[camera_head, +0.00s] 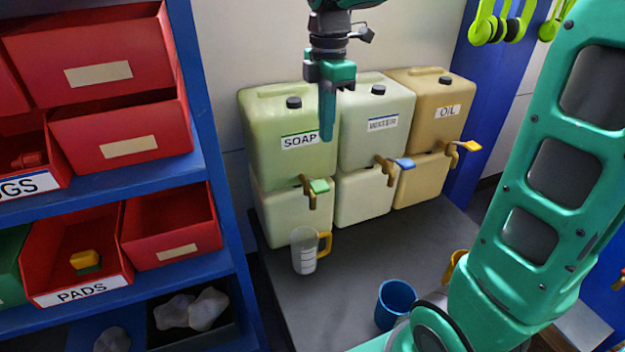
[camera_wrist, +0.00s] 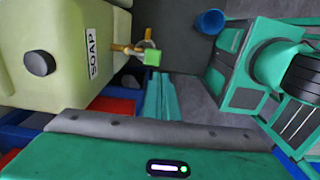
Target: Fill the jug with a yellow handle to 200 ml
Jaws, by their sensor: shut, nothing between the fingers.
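The clear jug with a yellow handle (camera_head: 304,254) stands upright on the dark table, just in front of the soap container (camera_head: 290,150) and below its green-handled tap (camera_head: 318,187). It has white marks on its side; I cannot tell any liquid in it. The water container (camera_head: 375,130) with a blue tap lever (camera_head: 404,164) is in the middle. The oil container (camera_head: 430,115) with a yellow-orange lever (camera_head: 468,146) is on the right. My gripper (camera_head: 327,132) is shut and empty, pointing down in front of the soap container. The wrist view shows the soap tap (camera_wrist: 151,57) beyond my fingers (camera_wrist: 160,97).
A blue cup (camera_head: 394,302) stands at the table's front, beside my arm. A yellow-orange thing (camera_head: 455,262) is partly hidden behind my arm. Blue shelves with red bins (camera_head: 170,225) stand on the left. The table's middle is clear.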

